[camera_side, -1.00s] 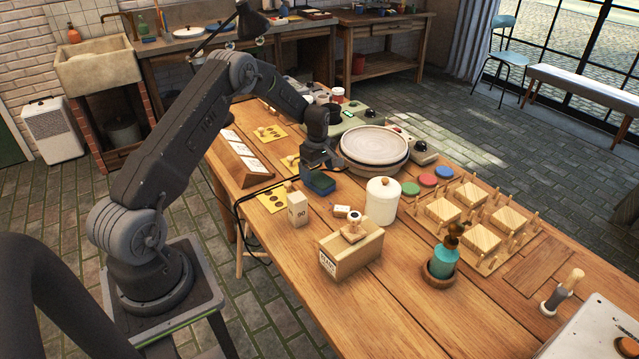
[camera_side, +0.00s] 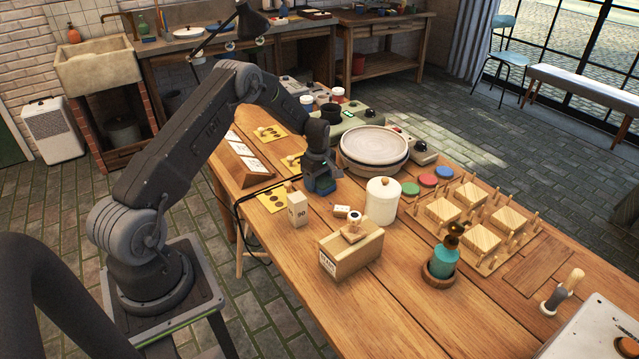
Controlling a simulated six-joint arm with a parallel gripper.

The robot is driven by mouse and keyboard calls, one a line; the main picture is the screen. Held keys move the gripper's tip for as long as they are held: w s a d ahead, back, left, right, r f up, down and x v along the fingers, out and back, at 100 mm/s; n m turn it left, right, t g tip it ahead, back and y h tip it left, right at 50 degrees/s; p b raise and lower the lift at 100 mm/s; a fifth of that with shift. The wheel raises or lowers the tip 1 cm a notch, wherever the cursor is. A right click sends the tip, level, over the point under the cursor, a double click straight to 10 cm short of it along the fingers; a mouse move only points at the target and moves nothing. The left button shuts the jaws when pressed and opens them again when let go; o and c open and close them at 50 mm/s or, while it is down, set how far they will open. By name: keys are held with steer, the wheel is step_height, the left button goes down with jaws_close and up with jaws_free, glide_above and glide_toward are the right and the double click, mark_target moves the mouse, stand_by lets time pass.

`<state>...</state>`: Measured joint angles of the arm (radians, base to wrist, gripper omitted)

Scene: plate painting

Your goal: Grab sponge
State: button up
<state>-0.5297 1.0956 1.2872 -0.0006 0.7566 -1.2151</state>
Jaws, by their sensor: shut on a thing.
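My gripper (camera_side: 320,176) points down over the middle of the wooden table, just left of the round plate on its turntable (camera_side: 374,146). It is shut on the sponge (camera_side: 322,186), a small dark blue and green block low between the fingers. The fingers cover much of the sponge. I cannot tell whether the sponge touches the table or is slightly raised.
A white lidded jar (camera_side: 381,202), a block marked 90 (camera_side: 297,209) and a wooden box (camera_side: 351,250) stand in front. Yellow cards (camera_side: 272,200) lie to the left. A pegged wooden rack (camera_side: 476,222) and a teal bottle (camera_side: 444,259) are to the right.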

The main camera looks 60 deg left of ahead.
steer(key=shift+c, duration=0.5)
